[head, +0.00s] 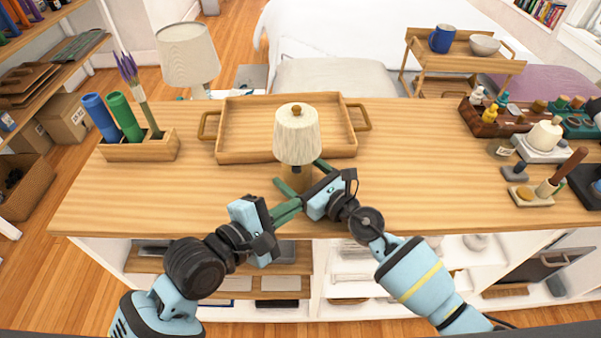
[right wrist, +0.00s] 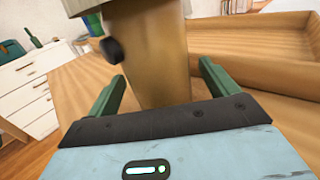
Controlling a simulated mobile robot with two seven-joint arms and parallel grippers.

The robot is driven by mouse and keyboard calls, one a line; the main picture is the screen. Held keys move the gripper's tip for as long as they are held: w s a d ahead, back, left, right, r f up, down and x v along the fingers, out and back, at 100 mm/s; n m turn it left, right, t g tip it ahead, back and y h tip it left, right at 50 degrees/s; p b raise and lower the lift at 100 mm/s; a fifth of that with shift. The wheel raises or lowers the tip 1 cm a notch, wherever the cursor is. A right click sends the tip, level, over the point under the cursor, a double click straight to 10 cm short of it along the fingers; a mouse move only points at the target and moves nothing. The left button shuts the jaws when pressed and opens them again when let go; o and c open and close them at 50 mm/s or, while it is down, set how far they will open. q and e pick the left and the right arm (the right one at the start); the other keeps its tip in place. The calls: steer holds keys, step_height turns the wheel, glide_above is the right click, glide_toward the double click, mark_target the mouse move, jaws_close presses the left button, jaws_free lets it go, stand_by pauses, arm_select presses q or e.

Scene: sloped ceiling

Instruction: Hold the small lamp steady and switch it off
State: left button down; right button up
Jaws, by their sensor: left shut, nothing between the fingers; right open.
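The small lamp (head: 297,137) stands upright on the wooden table, with a pale shade, a wooden knob on top and a brass-coloured base. In the right wrist view its base (right wrist: 157,60) rises close ahead, with a dark round knob (right wrist: 111,50) on its left side. My right gripper (head: 303,178) is open, its green fingers on either side of the lamp's base; I cannot tell whether they touch it. My left gripper (head: 299,201) is shut and empty, its fingertips in front of the lamp near the right gripper. The lamp's foot is partly hidden by the fingers.
A wooden tray (head: 235,152) lies just behind the lamp. A wooden holder (head: 140,151) with blue and green rolls stands at left. Bottles in a dark rack (head: 487,124) and small items fill the right side. The table between lamp and right side is clear.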

steer(key=v, duration=1.2)
steer(key=shift+d, duration=0.1)
stand_by(0.4)
